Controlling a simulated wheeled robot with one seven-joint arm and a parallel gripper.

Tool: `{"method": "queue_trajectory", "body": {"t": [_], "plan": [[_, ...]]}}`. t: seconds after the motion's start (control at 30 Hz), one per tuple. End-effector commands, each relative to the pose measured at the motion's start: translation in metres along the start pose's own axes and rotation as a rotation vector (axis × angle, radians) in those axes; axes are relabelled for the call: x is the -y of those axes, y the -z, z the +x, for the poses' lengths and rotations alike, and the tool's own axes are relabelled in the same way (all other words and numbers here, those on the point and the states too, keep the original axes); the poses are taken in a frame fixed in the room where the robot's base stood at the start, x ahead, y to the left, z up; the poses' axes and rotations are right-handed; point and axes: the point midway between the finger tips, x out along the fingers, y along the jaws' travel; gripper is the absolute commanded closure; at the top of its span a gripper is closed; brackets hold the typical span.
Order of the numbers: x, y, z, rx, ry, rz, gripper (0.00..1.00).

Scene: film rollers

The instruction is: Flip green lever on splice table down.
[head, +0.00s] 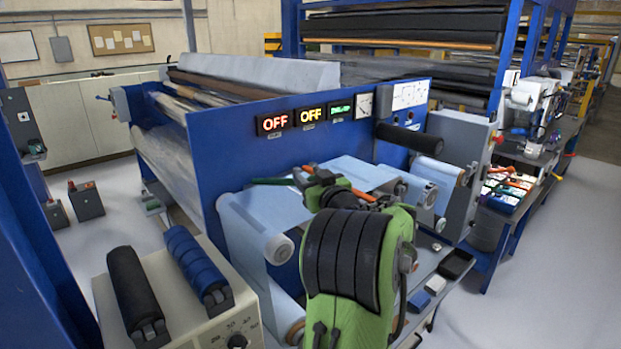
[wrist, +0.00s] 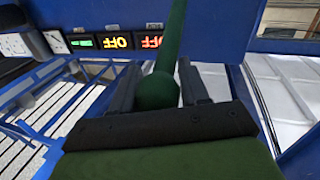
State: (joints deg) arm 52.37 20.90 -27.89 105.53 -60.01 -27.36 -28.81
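The green lever (head: 272,181) shows in the head view as a short dark green bar, lying nearly level above the pale blue splice table (head: 345,172). In the wrist view, the lever (wrist: 173,40) runs upward from a round green knob (wrist: 158,92). My gripper (wrist: 160,85) has its dark fingers on either side of the knob, which fills the space between them, so it looks shut on the lever. In the head view my gripper (head: 305,182) meets the lever's right end. The arm hides the lever's pivot and part of the table.
A blue panel (head: 230,155) with lit OFF signs (head: 272,123) rises behind the table. A white roller (head: 279,249) is left of my arm. A control box (head: 200,290) with dark and blue rollers stands at the front left. Open floor (head: 520,300) lies to the right.

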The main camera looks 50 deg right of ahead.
Motion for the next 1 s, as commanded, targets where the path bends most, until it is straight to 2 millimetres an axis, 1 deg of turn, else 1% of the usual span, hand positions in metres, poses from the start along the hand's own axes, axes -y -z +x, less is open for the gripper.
{"method": "queue_trajectory", "body": {"t": [0.03, 0.1, 0.2, 0.33, 0.43, 0.6, 1.0], "plan": [[-0.001, 0.0, 0.0, 0.001, -0.003, -0.002, 0.76], [-0.001, 0.0, 0.0, 0.001, -0.003, -0.002, 0.86], [-0.002, 0.0, -0.001, 0.001, -0.004, -0.003, 1.0], [-0.002, -0.001, -0.001, 0.0, -0.005, -0.003, 1.0], [-0.002, -0.006, -0.002, -0.008, -0.008, -0.002, 1.0], [-0.002, -0.023, -0.005, -0.047, -0.013, 0.006, 1.0], [-0.002, -0.055, -0.014, -0.154, -0.027, 0.033, 1.0]]}}
